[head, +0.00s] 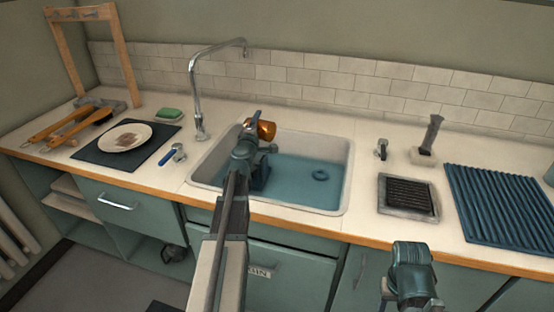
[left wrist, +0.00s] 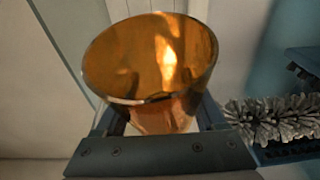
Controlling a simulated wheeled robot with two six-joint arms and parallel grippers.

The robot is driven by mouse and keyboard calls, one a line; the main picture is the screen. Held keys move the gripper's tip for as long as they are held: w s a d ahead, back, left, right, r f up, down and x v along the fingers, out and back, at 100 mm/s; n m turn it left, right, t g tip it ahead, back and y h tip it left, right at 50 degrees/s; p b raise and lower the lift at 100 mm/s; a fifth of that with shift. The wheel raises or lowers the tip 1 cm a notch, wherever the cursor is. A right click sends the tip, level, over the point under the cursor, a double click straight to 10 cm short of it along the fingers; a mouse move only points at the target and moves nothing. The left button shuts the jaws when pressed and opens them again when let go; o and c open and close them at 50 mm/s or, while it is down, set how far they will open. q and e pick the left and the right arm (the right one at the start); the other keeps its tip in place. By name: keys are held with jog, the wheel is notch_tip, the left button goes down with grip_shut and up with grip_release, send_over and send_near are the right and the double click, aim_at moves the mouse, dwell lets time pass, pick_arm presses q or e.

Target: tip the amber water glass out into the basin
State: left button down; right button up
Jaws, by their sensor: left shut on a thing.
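The amber glass (head: 266,130) is in my left gripper (head: 250,135), held above the back left part of the basin. In the head view it looks tipped over on its side, though it is small and partly covered by the gripper. In the left wrist view the glass (left wrist: 150,60) sits between the jaws, its wide mouth turned toward the camera; no water can be made out in it. The basin (head: 346,170) holds bluish water with a dark ring-shaped drain piece (head: 320,174). My right arm's end (head: 412,272) is low at the front right, its fingers not distinguishable.
A tall curved tap (head: 197,95) stands behind the basin's left side. A grey bristle brush (left wrist: 270,118) is beside the glass in the left wrist view. Left are a plate (head: 125,136) on a dark mat and a green sponge (head: 168,114). Right is a ribbed blue mat (head: 505,205).

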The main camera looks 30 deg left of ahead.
pick_arm(q)
jog(key=shift+a+r+n+g+p, duration=0.1)
jog(key=shift+r+n+g+p, duration=0.2)
jog(key=shift+n+p, duration=0.35)
jog(key=shift+a+r+n+g+p, duration=0.15)
jog(key=shift+a+n+g+p, duration=0.25)
jog(key=shift+a+n+p, duration=0.45)
jog(key=n+p, duration=0.1)
jog(key=n+h+p, duration=0.1)
jog(key=shift+d+r+g+p, duration=0.3)
jog(key=shift+r+p, duration=0.05)
jog(key=shift+p, duration=0.05)
jog(key=shift+d+f+n+h, duration=0.2)
jog(key=shift+f+n+h, duration=0.3)
jog(key=shift+f+n, duration=0.25)
jog(key=n+h+p, duration=0.1)
jog(key=a+r+n+g+p, duration=0.1)
jog(key=n+p, duration=0.1)
jog(key=shift+r+h, duration=0.3)
jog(key=shift+h, duration=0.1)
jog(key=shift+a+f+n+b, duration=0.25)
jog(key=shift+f+n+b, duration=0.2)
jog(key=shift+f+b, duration=0.35)
jog(key=shift+a+f+n+h+p, duration=0.1)
jog(key=shift+a+n+h+p, duration=0.1)
jog(key=shift+n+h, duration=0.5)
jog(key=shift+a+n+h+p, duration=0.15)
jog(key=shift+n+h, duration=0.55)
